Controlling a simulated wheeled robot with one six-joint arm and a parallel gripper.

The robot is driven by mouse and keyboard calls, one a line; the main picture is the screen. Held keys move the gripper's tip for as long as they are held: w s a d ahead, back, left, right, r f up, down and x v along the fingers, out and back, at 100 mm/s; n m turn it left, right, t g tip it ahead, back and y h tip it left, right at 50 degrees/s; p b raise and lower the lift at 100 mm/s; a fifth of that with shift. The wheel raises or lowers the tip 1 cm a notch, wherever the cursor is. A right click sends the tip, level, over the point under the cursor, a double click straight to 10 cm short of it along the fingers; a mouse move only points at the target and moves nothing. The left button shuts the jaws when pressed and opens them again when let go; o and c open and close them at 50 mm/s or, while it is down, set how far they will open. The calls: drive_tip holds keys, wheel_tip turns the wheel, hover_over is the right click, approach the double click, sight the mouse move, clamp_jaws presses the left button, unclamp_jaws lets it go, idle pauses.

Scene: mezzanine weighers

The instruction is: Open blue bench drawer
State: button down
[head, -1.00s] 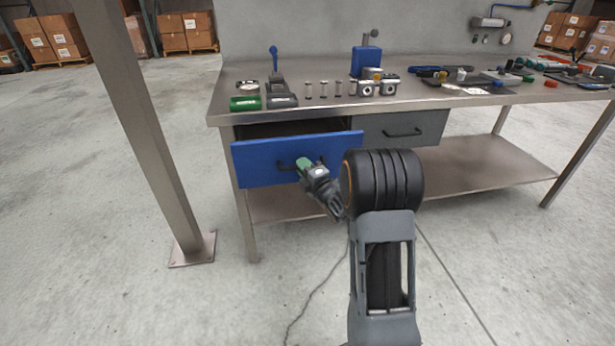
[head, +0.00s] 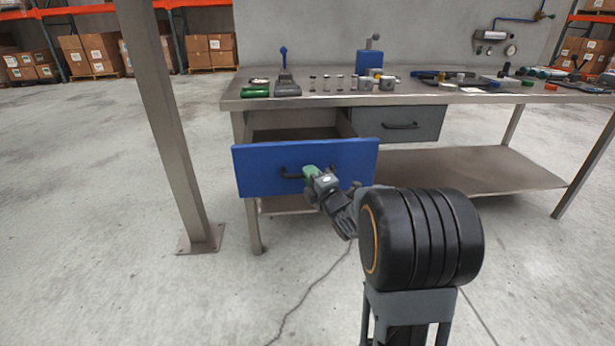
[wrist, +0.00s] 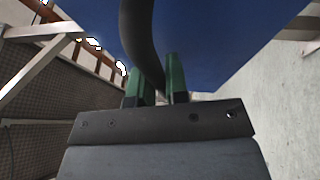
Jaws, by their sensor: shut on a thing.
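The blue drawer (head: 262,180) hangs under the left part of the metal bench and is pulled out, with its dark inside showing behind the front. Its black bar handle (head: 291,174) runs across the blue front. My gripper (head: 308,172) is at the handle, with green fingers. In the wrist view my gripper (wrist: 157,88) has its two green fingers on either side of the dark curved handle (wrist: 137,35), shut on it. The blue drawer front (wrist: 225,35) fills the top of that view. The exact finger contact is partly hidden in the head view.
A grey drawer (head: 425,123) beside the blue one is closed. The bench top (head: 330,98) carries several small tools and parts. A metal post (head: 172,130) stands on the floor to the left. Open concrete floor lies in front of the bench.

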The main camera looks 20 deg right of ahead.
drive_tip(key=shift+d, duration=0.1)
drive_tip(key=c, duration=1.1)
unclamp_jaws()
drive_tip(key=shift+c, duration=0.2)
drive_tip(key=b+v, duration=0.5)
drive_tip(key=v, duration=0.8)
drive_tip(key=shift+s+f, duration=0.15)
drive_tip(key=shift+s, duration=0.25)
